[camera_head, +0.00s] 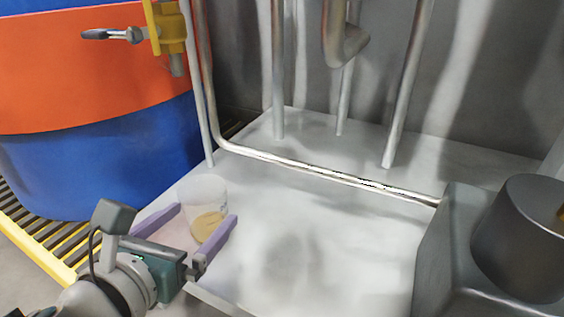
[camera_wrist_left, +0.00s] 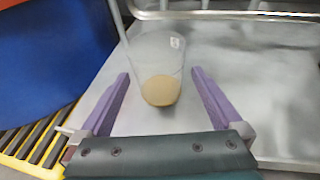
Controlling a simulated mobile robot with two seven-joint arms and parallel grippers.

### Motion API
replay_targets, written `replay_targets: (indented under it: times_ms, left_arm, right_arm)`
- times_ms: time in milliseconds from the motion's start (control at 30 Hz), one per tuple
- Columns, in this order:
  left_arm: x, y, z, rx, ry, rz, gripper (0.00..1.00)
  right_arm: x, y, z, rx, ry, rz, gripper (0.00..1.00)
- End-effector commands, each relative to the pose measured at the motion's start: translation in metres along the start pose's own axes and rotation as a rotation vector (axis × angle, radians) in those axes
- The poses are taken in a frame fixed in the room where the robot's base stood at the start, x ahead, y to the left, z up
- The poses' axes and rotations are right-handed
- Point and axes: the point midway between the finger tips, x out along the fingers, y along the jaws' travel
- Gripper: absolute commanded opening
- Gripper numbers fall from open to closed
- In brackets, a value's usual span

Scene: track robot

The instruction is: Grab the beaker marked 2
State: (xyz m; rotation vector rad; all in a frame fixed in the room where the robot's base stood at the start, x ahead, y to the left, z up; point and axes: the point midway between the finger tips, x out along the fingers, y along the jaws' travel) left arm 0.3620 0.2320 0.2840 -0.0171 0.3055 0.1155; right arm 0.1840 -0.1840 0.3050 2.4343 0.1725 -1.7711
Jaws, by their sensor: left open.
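A clear beaker (camera_head: 203,207) with a tan substance at its bottom stands on a light grey metal surface, near its left edge. It also shows in the left wrist view (camera_wrist_left: 157,65), with a small pale mark near its rim that is too blurred to read. My left gripper (camera_head: 205,218) is open, with its purple fingers on either side of the beaker. In the left wrist view (camera_wrist_left: 160,82) there is a gap between each finger and the beaker. My right gripper is not in view.
A blue and orange drum (camera_head: 90,110) stands at the left, with a yellow valve (camera_head: 170,30) above. A metal rail (camera_head: 320,174) and upright pipes (camera_head: 278,80) stand behind the beaker. A yellow-edged grating (camera_head: 40,245) lies lower left. The surface right of the beaker is clear.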

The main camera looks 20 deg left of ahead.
Motion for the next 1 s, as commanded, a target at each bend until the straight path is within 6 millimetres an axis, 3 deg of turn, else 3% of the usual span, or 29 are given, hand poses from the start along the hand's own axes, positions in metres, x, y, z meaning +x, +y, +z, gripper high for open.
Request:
replay_targets:
  times_ms: [400, 700, 1000]
  left_arm:
    - [0.055, 0.001, -0.003, 0.001, -0.004, 0.000, 1.00]
    - [0.059, 0.002, -0.001, -0.001, 0.000, 0.001, 1.00]
    - [0.059, 0.001, -0.001, -0.001, -0.001, 0.001, 0.66]
  right_arm:
    - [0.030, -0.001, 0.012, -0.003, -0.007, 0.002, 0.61]
    - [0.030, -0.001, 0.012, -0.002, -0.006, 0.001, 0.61]
    - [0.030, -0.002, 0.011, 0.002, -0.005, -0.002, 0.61]
